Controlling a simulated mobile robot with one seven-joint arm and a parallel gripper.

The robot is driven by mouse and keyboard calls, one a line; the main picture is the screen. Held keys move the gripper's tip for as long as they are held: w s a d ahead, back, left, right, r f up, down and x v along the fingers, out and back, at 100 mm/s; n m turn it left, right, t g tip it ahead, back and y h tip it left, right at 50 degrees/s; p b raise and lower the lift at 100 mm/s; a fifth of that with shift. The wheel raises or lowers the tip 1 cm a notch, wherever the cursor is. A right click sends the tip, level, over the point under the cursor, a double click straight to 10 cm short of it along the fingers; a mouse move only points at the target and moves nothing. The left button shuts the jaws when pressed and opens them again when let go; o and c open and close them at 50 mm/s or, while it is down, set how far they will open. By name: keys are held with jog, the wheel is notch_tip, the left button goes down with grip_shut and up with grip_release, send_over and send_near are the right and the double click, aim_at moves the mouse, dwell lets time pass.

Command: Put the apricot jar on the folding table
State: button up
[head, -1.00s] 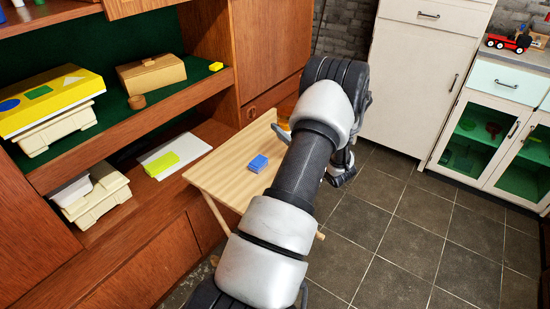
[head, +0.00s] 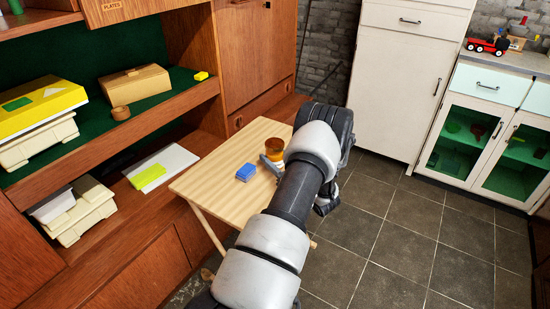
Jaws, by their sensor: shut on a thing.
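The apricot jar (head: 275,147), amber-orange with a pale band, is upright over the right part of the folding table (head: 225,180), a light striped wooden top. I cannot tell whether its base touches the tabletop. My gripper (head: 272,163) is shut on the jar. One grey finger shows against the jar's front, and my arm hides the rest of the gripper and the table's right side.
A white cabinet (head: 400,80) stands behind; tiled floor is clear at right.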

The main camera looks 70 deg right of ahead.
jog(key=shift+f, duration=0.1)
jog(key=o, duration=1.4)
jog(key=shift+r, duration=0.25)
jog(key=p+v, duration=0.1)
jog(key=v, duration=1.1)
jog(key=shift+f, duration=0.1)
